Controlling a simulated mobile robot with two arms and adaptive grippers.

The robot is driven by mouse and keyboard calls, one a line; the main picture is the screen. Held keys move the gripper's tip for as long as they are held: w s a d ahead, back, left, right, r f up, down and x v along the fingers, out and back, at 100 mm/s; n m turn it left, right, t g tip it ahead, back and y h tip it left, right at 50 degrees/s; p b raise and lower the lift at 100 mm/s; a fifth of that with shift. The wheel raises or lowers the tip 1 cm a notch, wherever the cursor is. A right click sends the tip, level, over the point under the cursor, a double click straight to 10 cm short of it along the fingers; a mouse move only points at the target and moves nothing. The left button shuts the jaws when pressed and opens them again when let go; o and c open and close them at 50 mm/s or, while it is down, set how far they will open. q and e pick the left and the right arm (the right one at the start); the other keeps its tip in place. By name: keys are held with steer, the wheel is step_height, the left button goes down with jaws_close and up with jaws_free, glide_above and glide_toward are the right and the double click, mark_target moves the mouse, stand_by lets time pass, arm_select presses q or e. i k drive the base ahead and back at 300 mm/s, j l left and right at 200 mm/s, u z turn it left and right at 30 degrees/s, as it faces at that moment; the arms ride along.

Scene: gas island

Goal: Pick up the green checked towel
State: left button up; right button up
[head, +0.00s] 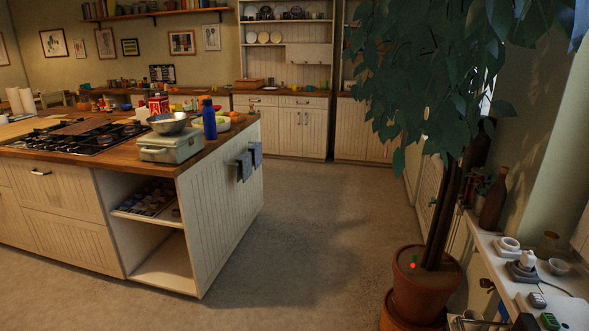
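Two small dark blue-grey towels hang on the end panel of the kitchen island, a nearer towel (244,167) and a farther towel (257,155). They are too small and dark to tell whether either is green or checked. No clearly green checked towel shows elsewhere. Neither of my grippers is in view.
The wooden-topped island (222,205) stands at left with a stove (80,136), a pale green box (171,146), a metal bowl (170,123) and a blue bottle (209,120). A potted tree (426,290) and cluttered sill (498,262) stand right. Open floor (320,230) lies between.

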mark_target(244, 171)
steer(key=i+u, duration=0.1)
steer(key=i, duration=0.55)
steer(key=i+l+u, duration=0.1)
steer(key=i, duration=0.55)
steer(key=i+l+u, duration=0.1)
steer(key=i, duration=0.6)
